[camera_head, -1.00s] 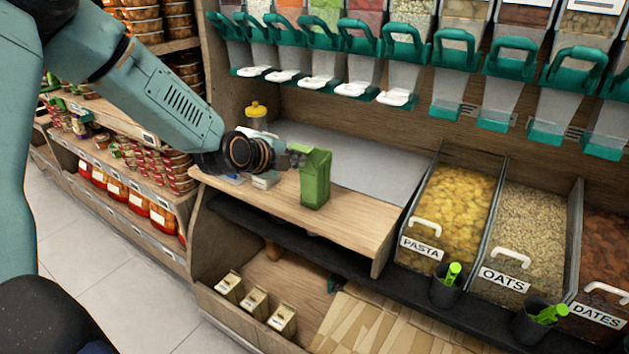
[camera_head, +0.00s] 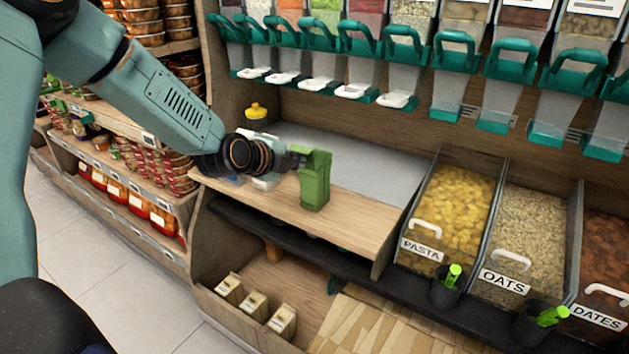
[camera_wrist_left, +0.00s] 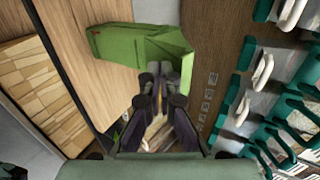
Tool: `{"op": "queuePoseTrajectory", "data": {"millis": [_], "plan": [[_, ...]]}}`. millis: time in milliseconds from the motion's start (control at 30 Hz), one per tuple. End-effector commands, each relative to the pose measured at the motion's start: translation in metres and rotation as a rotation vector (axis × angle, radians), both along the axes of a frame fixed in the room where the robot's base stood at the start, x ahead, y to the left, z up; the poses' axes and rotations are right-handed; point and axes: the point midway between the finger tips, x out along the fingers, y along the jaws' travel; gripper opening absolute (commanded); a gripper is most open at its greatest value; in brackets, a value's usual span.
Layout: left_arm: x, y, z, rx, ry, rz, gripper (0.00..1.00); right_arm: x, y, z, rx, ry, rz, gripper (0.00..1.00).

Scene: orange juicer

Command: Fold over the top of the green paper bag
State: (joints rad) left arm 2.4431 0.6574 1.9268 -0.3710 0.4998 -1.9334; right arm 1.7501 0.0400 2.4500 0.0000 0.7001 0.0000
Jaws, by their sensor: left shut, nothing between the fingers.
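The green paper bag (camera_head: 315,184) stands upright on the wooden counter, near its front edge. It also shows in the left wrist view (camera_wrist_left: 118,44), where its upper part is bent and a flap angles out near the fingertips. My left gripper (camera_head: 300,157) reaches in from the left at the height of the bag's top. In the left wrist view its fingers (camera_wrist_left: 158,80) are together and empty, at the edge of the bag's top flap. Whether they touch it is hard to tell. My right gripper is not in view.
The wooden counter (camera_head: 360,222) has a grey panel behind the bag. A yellow-topped container (camera_head: 256,113) stands at the back left. Dispensers with green handles (camera_head: 403,40) hang above. Bins of pasta (camera_head: 455,205) and oats (camera_head: 530,220) are on the right.

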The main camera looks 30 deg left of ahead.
Motion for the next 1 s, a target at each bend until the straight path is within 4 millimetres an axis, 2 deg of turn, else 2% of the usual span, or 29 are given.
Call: {"op": "queuePoseTrajectory", "data": {"millis": [233, 1000], "plan": [[0.003, 0.000, -0.001, 0.003, -0.001, -0.001, 0.00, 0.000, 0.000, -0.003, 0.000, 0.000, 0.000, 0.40], [0.036, -0.003, -0.002, 0.001, 0.000, -0.002, 0.00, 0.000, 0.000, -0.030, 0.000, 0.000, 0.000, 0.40]]}}
